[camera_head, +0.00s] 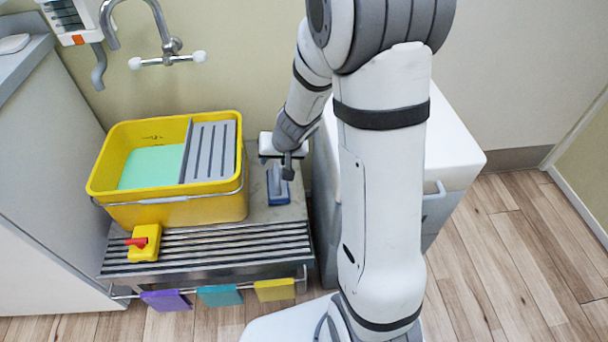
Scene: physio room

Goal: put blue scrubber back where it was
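The blue scrubber (278,192) is on the metal bench top, just right of the yellow bucket. My gripper (282,167) reaches down to it from above and is right at its upper part. The gripper's fingers are small and partly covered by the wrist, so I cannot tell whether they are closed on the scrubber or whether it rests fully on the bench.
The yellow bucket (170,211) holds green liquid and a grey ribbed insert (211,150). A yellow block with a red handle (145,243) sits on the slatted grate (225,245). Purple, teal and yellow cloths hang on the front rail. A white cabinet (455,150) stands right.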

